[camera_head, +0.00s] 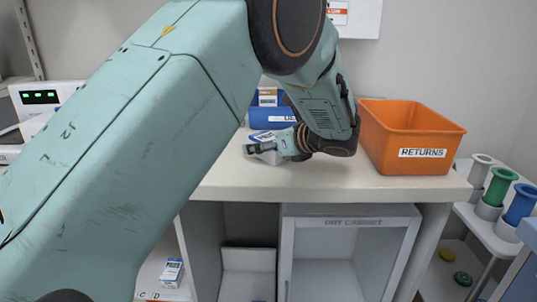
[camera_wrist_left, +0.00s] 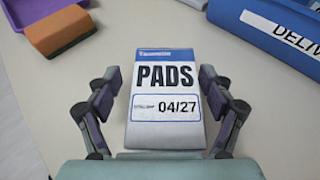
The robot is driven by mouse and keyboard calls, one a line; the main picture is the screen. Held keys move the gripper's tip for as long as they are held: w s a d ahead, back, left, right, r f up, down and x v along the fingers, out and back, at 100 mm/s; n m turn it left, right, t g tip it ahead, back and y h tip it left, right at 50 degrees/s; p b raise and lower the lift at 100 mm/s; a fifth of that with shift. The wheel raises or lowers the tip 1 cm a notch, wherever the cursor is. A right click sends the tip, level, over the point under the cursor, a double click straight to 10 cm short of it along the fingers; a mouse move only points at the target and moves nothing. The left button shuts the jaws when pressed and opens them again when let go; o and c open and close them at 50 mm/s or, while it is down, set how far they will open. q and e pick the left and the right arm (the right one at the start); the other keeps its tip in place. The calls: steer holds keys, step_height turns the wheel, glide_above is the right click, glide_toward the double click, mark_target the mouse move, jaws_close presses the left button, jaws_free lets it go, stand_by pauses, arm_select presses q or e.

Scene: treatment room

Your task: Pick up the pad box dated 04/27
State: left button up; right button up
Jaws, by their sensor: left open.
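The pad box (camera_wrist_left: 165,95) is white with a blue top band and reads PADS and 04/27. It lies on the table top, label facing my left wrist camera. My left gripper (camera_wrist_left: 160,85) is open, with one finger on each side of the box and gaps showing between fingers and box. In the head view my left gripper (camera_head: 268,151) is low over the white table, and a blue-and-white box (camera_head: 262,136) shows partly behind it. My right gripper is in neither view.
A blue bin (camera_wrist_left: 275,30) labelled DELI... stands close at the right in the wrist view. An orange-brown block (camera_wrist_left: 58,32) and a purple tray (camera_wrist_left: 35,8) are at the left. An orange RETURNS bin (camera_head: 410,135) stands at the table's right. Another box (camera_head: 172,272) sits on a low shelf.

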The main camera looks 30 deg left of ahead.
arm_select(q)
steer(key=shift+w+a+f, duration=0.15)
steer(key=shift+a+f, duration=0.1)
steer(key=shift+a, duration=0.3)
steer(key=shift+d, duration=0.1)
steer(key=shift+r, duration=0.1)
steer(key=shift+c, duration=0.4)
steer(key=c, duration=1)
steer(key=shift+o, duration=0.2)
